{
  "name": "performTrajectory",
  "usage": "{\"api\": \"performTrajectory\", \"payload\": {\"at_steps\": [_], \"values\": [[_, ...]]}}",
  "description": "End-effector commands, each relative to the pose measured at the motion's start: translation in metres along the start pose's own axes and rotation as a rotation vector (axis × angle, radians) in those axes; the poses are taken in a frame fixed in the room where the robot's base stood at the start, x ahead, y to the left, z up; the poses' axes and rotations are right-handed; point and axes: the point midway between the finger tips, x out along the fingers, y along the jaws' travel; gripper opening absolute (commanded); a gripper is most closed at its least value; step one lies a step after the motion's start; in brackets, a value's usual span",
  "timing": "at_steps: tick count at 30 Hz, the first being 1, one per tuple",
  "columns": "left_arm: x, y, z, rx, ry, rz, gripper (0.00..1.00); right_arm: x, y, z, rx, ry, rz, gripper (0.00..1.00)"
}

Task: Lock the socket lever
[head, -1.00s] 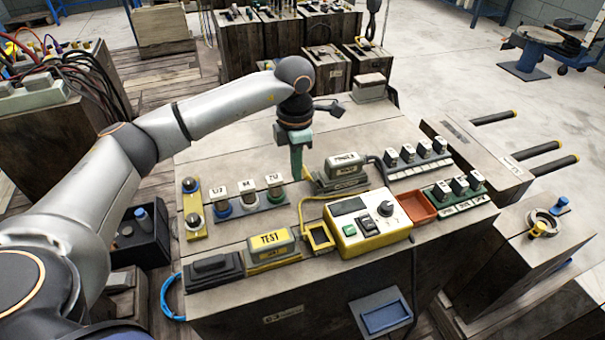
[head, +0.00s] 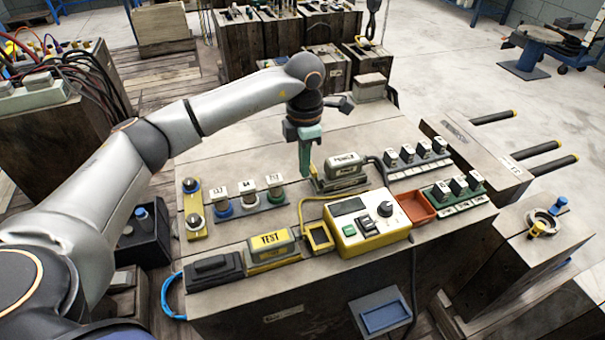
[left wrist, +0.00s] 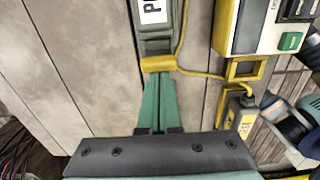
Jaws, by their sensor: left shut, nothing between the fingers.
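The grey plug block labelled POWER (head: 346,164) sits in a dark socket base (head: 340,183) on the bench; it also shows in the left wrist view (left wrist: 153,22). A yellow lever (left wrist: 158,64) lies across the near end of this socket in the left wrist view. My left gripper (head: 305,174) points down just left of the socket in the head view. Its green fingers (left wrist: 159,82) are shut with nothing between them. Their tips are right at the yellow lever; I cannot tell whether they touch it. My right gripper is not in view.
A yellow control box (head: 365,225) stands in front of the socket, with a yellow TEST block (head: 270,242) to its left. Three labelled pieces (head: 248,192) stand left of my gripper. A yellow cord runs near the socket.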

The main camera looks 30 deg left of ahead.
Motion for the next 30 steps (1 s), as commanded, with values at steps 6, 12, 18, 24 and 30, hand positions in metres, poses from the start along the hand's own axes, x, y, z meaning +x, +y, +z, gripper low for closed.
{"api": "performTrajectory", "payload": {"at_steps": [6, 12, 18, 24, 30], "values": [[-0.002, 0.000, 0.004, 0.001, 0.000, 0.001, 0.00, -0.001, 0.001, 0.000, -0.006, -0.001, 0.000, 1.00], [-0.003, 0.000, 0.002, 0.001, 0.000, 0.001, 0.00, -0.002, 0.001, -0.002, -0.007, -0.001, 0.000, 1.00], [-0.006, 0.000, -0.006, 0.001, 0.001, 0.001, 0.00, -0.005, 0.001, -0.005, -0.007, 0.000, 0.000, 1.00], [-0.009, 0.000, -0.009, 0.000, 0.000, 0.001, 0.00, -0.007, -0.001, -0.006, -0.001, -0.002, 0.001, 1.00], [-0.024, 0.000, -0.008, 0.001, 0.000, 0.001, 0.00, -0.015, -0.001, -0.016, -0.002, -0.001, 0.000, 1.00]]}}
